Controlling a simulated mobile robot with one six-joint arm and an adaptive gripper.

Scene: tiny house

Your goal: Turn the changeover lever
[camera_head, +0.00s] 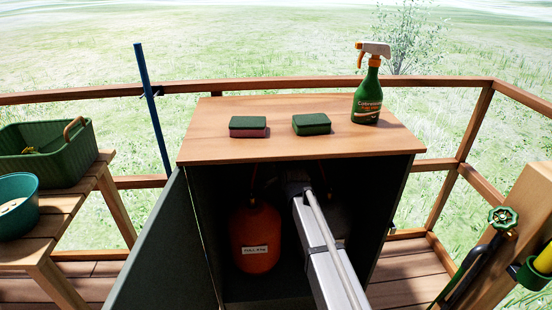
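An open cabinet (205,215) with a wooden top stands in the middle of the view, its dark door (165,255) swung out to the left. Inside stand an orange gas bottle (256,236) with a white label and a dark grey bottle (338,218), partly behind my arm. Thin hoses rise from the bottles into the shadow under the top. I cannot make out the changeover lever; the upper inside is dark and partly covered. My silver arm reaches into the cabinet between the bottles. Its far end is in shadow, and I cannot make out the gripper's fingers.
Two sponges (248,127) (311,124) and a green spray bottle (367,92) stand on the cabinet top. A bench (62,222) with a green basket (48,155) and teal bowl (18,207) is left. A wooden post (520,225) with a green valve wheel (503,218) is right.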

